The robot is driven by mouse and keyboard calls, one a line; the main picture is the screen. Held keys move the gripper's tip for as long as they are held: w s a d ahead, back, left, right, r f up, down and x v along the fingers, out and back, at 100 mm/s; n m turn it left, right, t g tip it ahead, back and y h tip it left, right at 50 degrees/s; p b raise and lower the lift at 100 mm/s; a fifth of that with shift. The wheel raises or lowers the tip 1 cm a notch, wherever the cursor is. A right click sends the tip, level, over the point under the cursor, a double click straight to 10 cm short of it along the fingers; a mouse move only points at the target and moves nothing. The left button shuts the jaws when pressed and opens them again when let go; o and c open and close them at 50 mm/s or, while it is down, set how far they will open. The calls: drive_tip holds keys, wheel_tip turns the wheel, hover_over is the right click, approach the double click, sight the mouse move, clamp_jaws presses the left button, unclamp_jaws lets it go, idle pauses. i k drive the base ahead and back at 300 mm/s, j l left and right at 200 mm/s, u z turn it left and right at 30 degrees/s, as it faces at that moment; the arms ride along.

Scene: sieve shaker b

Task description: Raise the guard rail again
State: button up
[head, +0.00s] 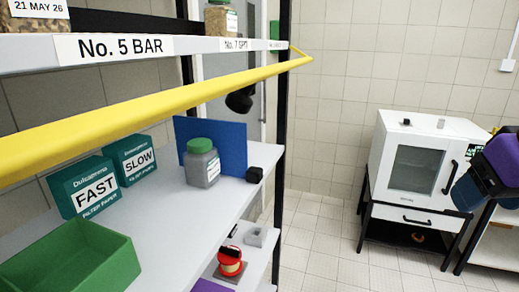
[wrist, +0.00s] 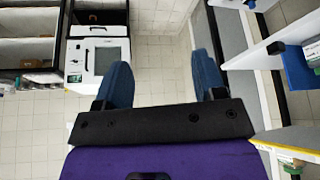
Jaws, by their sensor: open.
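The guard rail (head: 160,102) is a thick yellow bar running along the front of the shelving in the head view. It crosses the picture just below the upper shelf edge, and its far end bends in to the rack at the upper right. Its near end is cut off at the left. A yellow strip (wrist: 288,138) shows at the right of the wrist view; I cannot tell if it is the rail. My gripper (wrist: 162,62) is open and empty, its blue fingers apart. In the head view my gripper (head: 463,192) is at the far right, well away from the rail.
The lower shelf (head: 170,215) holds a green bin (head: 90,258), filter paper boxes (head: 90,187), a green-lidded jar (head: 202,165) and a blue panel (head: 232,143). A white oven (head: 418,160) stands on a black stand behind my gripper. The tiled floor (head: 310,225) between is clear.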

sight(25, 154)
drive_tip(key=i+l, duration=0.15)
drive_tip(key=l, duration=0.15)
drive_tip(key=i+l+u, duration=0.1)
drive_tip(key=l, duration=0.2)
drive_tip(key=i+l+u, duration=0.1)
drive_tip(key=l, duration=0.25)
drive_tip(key=i+u, duration=0.1)
drive_tip(key=u, duration=1.55)
drive_tip(key=k+l+z, duration=0.1)
drive_tip(key=k, duration=0.45)
